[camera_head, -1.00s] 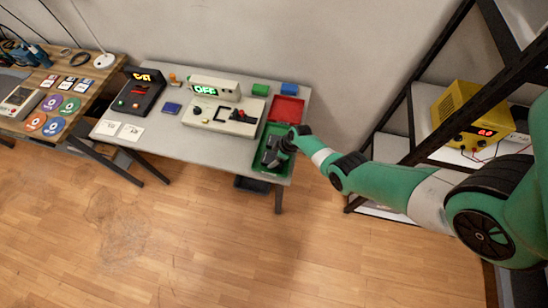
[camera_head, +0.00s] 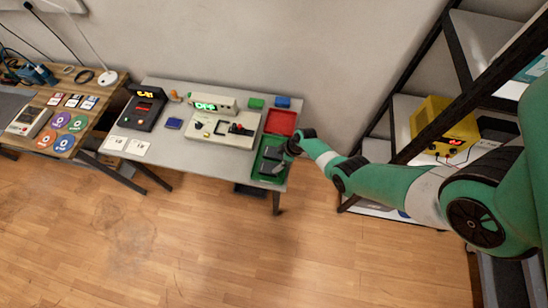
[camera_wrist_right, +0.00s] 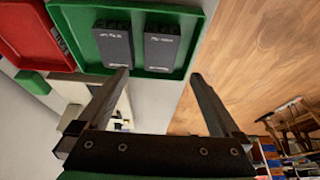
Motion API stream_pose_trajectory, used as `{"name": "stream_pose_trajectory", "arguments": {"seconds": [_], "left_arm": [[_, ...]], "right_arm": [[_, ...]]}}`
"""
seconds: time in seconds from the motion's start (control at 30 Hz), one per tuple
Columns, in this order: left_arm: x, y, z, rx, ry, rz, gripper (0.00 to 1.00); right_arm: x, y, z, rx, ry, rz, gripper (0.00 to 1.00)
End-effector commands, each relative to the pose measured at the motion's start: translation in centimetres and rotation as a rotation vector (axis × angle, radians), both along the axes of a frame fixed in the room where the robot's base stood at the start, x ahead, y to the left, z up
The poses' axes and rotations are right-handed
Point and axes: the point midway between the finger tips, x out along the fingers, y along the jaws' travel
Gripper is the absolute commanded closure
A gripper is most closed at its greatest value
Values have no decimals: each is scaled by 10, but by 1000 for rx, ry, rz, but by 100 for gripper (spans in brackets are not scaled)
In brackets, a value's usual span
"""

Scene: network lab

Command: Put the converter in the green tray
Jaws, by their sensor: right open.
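The green tray (camera_head: 258,172) lies at the right end of the grey table, and it also shows at the top of the right wrist view (camera_wrist_right: 84,18). Two dark grey boxes with small white print lie side by side in it, a left one (camera_wrist_right: 113,45) and a right one (camera_wrist_right: 159,50). I cannot read which is the converter. My right gripper (camera_wrist_right: 157,78) is open, its fingers apart with nothing between them, just off the tray's near side. In the head view my right gripper (camera_head: 281,156) partly covers the tray. My left gripper is not in view.
A red tray (camera_head: 281,122) adjoins the green tray. A shelf with a yellow power supply (camera_head: 443,125) stands right. Floor in front is clear.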

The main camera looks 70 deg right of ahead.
Motion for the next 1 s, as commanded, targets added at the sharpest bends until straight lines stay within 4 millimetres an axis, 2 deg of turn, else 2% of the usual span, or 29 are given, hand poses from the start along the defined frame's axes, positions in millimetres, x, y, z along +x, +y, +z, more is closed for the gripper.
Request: {"name": "stream_pose_trajectory", "arguments": {"seconds": [0.03,0.17,0.63,0.73,0.77,0.87,0.97,1.0], "left_arm": [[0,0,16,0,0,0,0],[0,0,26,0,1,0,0],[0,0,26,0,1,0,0],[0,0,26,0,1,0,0],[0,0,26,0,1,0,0],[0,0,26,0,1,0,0],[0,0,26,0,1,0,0],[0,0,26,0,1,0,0]], "right_arm": [[-3,0,15,1,1,-1,0],[-8,-1,22,1,0,-1,0],[-9,-1,22,0,-1,0,0],[5,-8,34,-27,-25,3,0],[15,-12,42,-43,-42,3,0],[67,-28,92,-131,-144,-2,0],[139,-35,176,-236,-315,-10,0],[166,-31,216,-269,-396,-16,0]]}}
